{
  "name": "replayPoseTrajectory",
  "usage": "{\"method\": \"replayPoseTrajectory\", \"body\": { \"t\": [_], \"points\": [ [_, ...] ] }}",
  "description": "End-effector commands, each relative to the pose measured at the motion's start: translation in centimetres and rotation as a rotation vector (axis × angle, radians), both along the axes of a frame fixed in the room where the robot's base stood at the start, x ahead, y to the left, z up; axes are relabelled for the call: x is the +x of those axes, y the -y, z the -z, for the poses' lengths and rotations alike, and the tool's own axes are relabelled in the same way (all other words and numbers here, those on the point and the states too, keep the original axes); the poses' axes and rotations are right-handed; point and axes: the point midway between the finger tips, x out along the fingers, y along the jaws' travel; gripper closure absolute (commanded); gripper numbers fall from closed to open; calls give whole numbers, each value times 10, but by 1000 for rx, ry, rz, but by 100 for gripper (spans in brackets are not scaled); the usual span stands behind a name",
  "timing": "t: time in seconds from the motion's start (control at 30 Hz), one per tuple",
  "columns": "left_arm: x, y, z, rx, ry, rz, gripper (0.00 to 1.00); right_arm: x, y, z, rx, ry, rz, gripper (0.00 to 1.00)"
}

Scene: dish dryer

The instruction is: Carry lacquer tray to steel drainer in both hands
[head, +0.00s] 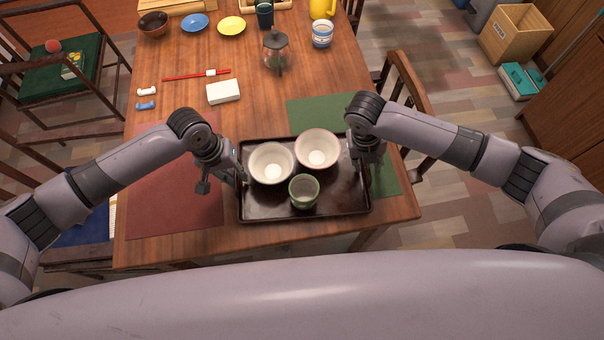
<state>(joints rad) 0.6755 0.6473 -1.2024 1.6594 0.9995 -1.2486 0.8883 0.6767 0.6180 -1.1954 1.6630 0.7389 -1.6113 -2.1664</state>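The dark lacquer tray (334,201) lies on the wooden table near its front edge. Two pale bowls, the left one (271,163) and the right one (317,148), stand on it side by side, with a green cup (303,191) in front of them. My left gripper (222,183) is at the tray's left edge. My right gripper (369,168) is at the tray's right edge. The fingertips are small and partly hidden, so I cannot tell whether either one is closed on the rim. No steel drainer is recognisable in this view.
A red mat (175,205) and a green mat (320,113) lie on the table. Chairs flank the table, including one at the right (412,85). Floor is open at the right.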

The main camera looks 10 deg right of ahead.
Motion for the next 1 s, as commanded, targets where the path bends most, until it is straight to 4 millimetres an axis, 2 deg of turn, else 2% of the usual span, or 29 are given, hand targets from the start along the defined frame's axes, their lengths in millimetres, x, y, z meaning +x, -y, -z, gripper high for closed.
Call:
{"method": "replayPoseTrajectory", "body": {
  "t": [0.27, 0.53, 0.73, 1.0],
  "points": [
    [0, 0, 1, 0, 0, 0, 83, 0, 0, 1, 0, 1, -1, 69],
    [0, 0, 1, 0, 0, 0, 99, 0, 0, 1, 0, 1, 0, 86],
    [0, 0, 1, 1, 0, 0, 100, 0, 0, 1, 0, 1, 0, 99],
    [0, 0, 1, 1, 0, 0, 100, 0, 0, 1, 0, 1, 0, 100]
  ]
}}
